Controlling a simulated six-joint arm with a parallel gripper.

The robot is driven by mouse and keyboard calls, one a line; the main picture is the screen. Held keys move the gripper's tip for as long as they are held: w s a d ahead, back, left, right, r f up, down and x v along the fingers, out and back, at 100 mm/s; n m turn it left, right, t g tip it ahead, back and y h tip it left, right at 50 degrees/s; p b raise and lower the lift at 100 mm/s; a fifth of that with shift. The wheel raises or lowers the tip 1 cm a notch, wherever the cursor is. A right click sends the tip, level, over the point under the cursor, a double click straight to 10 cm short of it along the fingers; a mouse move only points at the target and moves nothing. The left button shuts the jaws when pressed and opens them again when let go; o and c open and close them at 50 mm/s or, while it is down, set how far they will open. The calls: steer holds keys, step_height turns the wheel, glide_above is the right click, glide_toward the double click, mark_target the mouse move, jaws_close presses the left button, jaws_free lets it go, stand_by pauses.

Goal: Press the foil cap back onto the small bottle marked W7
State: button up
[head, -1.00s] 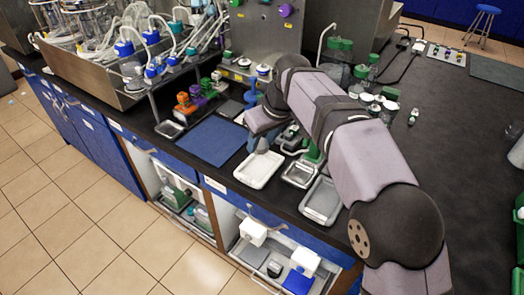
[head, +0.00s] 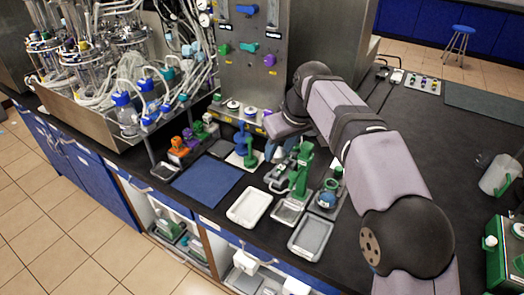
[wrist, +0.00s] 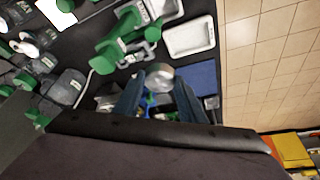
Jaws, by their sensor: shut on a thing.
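My gripper (wrist: 158,92) is shut on a round, silvery foil cap (wrist: 160,77), held between its two blue fingertips in the wrist view. In the head view my gripper (head: 276,152) hangs over the bench, behind the green stand; the cap is too small to make out there. Several small clear bottles with green or pale tops (wrist: 68,88) stand at the left of the wrist view. I cannot read W7 on any of them. In the head view my arm hides the place behind it on the bench.
A green stand (head: 301,172) and a round blue-and-green item (head: 327,195) stand close to my gripper. A white tray (head: 249,207), a grey tray (head: 311,237) and a blue mat (head: 206,181) lie along the front edge. The dark bench at right (head: 440,140) has free room.

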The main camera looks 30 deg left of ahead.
steer(key=w+d+r+m+p, duration=0.25)
steer(key=d+r+p, duration=0.25)
steer(key=d+p, duration=0.6)
steer(key=w+d+f+m+t+h, duration=0.1)
steer(key=w+d+f+m+h, duration=0.1)
steer(key=f, duration=0.5)
steer(key=w+d+m+p, duration=0.1)
steer(key=w+m, duration=0.1)
steer(key=m, duration=0.1)
steer(key=shift+f+t, duration=0.15)
steer(key=shift+t, duration=0.25)
steer(key=shift+w, duration=0.1)
steer(key=shift+f+b, duration=2.35)
steer(key=shift+f, duration=0.85)
